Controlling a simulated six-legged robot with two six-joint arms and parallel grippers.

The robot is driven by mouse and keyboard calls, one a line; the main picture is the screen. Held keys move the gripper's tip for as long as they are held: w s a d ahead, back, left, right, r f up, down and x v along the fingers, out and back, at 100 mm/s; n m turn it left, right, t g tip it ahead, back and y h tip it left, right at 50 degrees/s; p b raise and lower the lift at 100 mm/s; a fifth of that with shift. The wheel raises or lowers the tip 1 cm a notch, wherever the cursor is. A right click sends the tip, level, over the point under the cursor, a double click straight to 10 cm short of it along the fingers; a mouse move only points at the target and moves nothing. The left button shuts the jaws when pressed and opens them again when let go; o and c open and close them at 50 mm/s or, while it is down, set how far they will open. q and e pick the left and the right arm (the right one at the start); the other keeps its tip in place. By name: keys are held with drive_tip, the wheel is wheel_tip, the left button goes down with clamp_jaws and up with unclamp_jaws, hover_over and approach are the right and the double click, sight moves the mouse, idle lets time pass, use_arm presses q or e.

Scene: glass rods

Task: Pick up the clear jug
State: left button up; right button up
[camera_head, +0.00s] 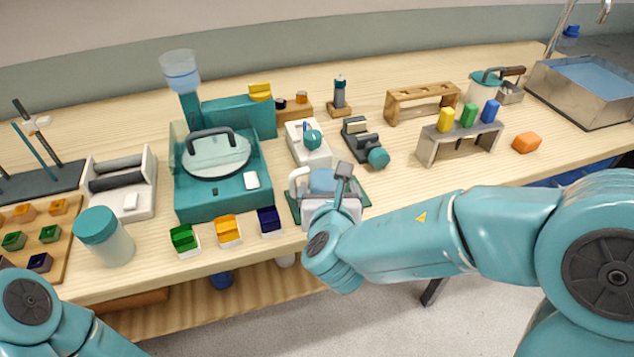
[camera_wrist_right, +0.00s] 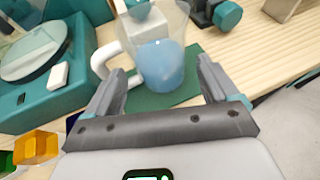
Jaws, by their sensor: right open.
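The clear jug (camera_wrist_right: 162,62) holds blue liquid and stands upright on a dark green mat (camera_wrist_right: 178,98) in the right wrist view. Its white handle (camera_wrist_right: 104,62) points left. In the head view the jug (camera_head: 321,181) is partly hidden behind my right gripper. My right gripper (camera_wrist_right: 160,85) is open, its two fingers apart on the near left and near right of the jug. I cannot tell whether either finger touches it. My left arm shows at the lower left of the head view, but its gripper is out of view.
A teal machine (camera_head: 221,191) with a round lid stands left of the jug. Green, yellow and dark blue blocks (camera_head: 228,230) sit along the front edge. A white device (camera_head: 308,145) and a dark device (camera_head: 362,140) stand behind the jug. A metal rack (camera_head: 459,142) stands farther right.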

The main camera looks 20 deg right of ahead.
sight(327, 188)
drive_tip(key=x, duration=0.6)
drive_tip(key=shift+s+a+f, duration=0.1)
drive_tip(key=shift+a+f, duration=0.05)
drive_tip(key=shift+f, duration=0.15)
drive_tip(key=shift+s+r, duration=0.1)
drive_tip(key=shift+s, duration=0.05)
drive_tip(key=c, duration=0.9)
drive_tip(key=shift+o, duration=0.2)
wheel_tip(327, 188, up, 20)
drive_tip(key=p, duration=0.5)
drive_tip(key=shift+p, duration=0.3)
